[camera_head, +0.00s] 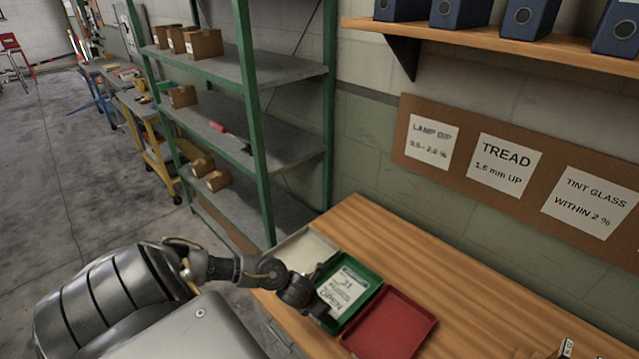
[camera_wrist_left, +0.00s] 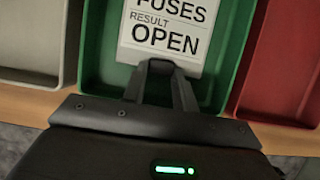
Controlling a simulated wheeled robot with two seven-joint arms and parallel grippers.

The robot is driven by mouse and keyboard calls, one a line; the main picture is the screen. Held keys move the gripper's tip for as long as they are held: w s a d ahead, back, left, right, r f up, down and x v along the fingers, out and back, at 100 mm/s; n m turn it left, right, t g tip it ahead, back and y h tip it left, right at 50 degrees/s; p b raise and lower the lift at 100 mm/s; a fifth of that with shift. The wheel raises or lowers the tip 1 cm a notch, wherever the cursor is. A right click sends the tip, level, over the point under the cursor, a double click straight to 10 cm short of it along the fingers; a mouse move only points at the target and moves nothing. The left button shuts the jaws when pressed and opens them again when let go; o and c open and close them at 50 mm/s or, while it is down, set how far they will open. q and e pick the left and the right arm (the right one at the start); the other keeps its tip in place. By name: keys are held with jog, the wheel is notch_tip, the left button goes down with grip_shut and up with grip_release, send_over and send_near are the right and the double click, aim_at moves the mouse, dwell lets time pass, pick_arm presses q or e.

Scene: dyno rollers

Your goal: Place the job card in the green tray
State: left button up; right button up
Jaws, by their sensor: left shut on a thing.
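I cannot tell whether the card touches the tray floor. My right gripper is not in view.
A cream tray (camera_head: 303,248) stands left of the green tray and a red tray (camera_head: 392,325) right of it, on a wooden bench (camera_head: 430,265). A green-framed shelf unit (camera_head: 262,130) stands behind left. The bench right of the trays is mostly clear.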

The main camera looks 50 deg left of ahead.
pick_arm(q)
jog(key=shift+f, duration=0.1)
jog(key=o, duration=0.8)
jog(key=shift+o, duration=0.2)
jog(key=shift+r, duration=0.2)
jog(key=p+v, duration=0.1)
jog(key=v, duration=1.1)
jog(key=shift+d+f, duration=0.1)
jog(key=shift+d, duration=0.05)
